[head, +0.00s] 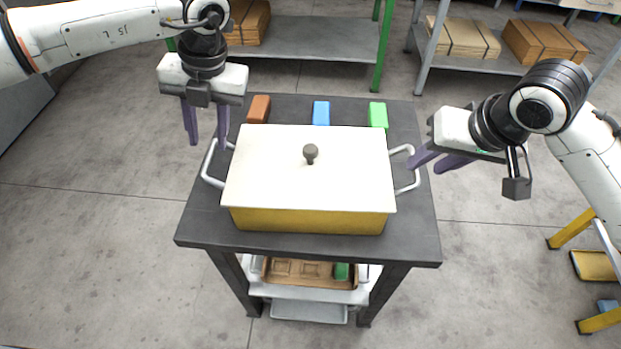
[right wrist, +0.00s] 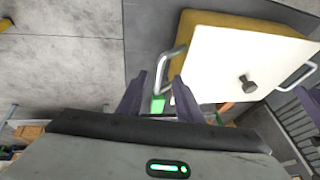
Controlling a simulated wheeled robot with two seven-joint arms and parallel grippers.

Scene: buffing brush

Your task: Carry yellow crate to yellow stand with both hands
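The yellow crate (head: 310,219) sits on a dark table, covered by a white lid (head: 275,170) with a dark knob. It has a metal handle on its left (head: 208,170) and right (head: 414,182). My left gripper (head: 207,142) is open, its fingers pointing down at the left handle, one outside it and one on the crate side. My right gripper (head: 428,170) is open with its fingertips close to the right handle. In the right wrist view that handle (right wrist: 166,68) shows between and ahead of the fingers. A yellow-framed structure (head: 571,230), possibly the yellow stand, is partly cut off at the right edge.
Red-brown (head: 258,109), blue (head: 321,112) and green (head: 377,115) blocks lie behind the crate on the dark table (head: 410,242). A wooden tray (head: 285,270) sits on the lower shelf. Shelves with cardboard boxes stand behind. The floor on both sides of the table looks clear.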

